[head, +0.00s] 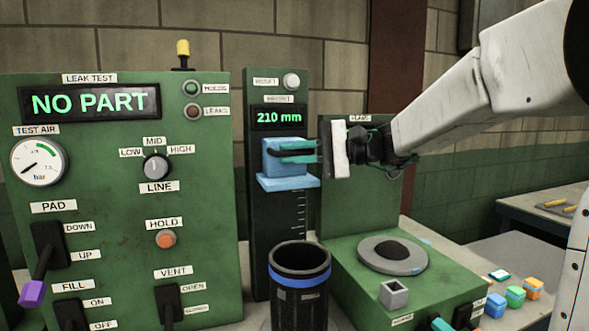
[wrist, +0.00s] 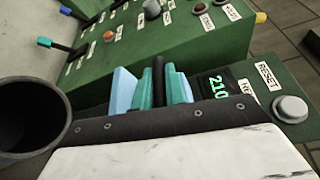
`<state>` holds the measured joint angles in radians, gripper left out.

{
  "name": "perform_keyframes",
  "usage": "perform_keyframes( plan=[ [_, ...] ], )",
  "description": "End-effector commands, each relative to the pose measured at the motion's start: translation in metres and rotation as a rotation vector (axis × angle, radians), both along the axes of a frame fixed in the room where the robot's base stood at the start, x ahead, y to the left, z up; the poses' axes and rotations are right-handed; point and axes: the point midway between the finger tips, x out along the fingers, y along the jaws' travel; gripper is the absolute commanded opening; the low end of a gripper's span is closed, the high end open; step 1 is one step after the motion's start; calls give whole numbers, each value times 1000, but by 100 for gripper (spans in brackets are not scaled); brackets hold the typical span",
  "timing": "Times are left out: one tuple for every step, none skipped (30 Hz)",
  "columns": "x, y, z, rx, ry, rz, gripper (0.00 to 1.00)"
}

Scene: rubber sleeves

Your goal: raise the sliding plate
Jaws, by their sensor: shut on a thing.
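The sliding plate (head: 287,183) is a light blue ledge with a blue block (head: 280,155) on top. It sits on the green height post (head: 275,235), just below a display (head: 278,118) reading 210 mm. The fingers hide part of the block.
A dark cylinder with a blue band (head: 299,285) stands in front of the post. The leak test panel (head: 120,200) with levers is at left, reading NO PART. A green fixture with a round pad (head: 392,255) is at right.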

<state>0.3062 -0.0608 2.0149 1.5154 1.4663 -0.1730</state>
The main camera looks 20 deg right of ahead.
Motion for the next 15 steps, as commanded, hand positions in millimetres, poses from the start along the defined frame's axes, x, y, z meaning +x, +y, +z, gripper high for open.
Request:
perform_keyframes(
  plan=[
    [1,0,6,2,-13,-2,0],
    [1,0,6,2,-13,-2,0],
    [1,0,6,2,-14,-2,0],
    [1,0,6,2,-14,-2,0],
    [1,0,7,3,-15,-3,0],
    [1,0,7,2,-16,-3,0],
    [1,0,7,3,-17,-3,18],
    [1,0,7,3,-17,-3,27],
    [1,0,7,4,-16,-3,34],
    [1,0,7,3,-15,-3,34],
    [1,0,6,3,-15,-3,34],
    [0,0,6,3,-13,-3,34],
    [1,0,6,3,-13,-3,34],
    [1,0,5,3,-12,-3,34],
    [0,0,5,2,-12,-2,34]
  ],
)
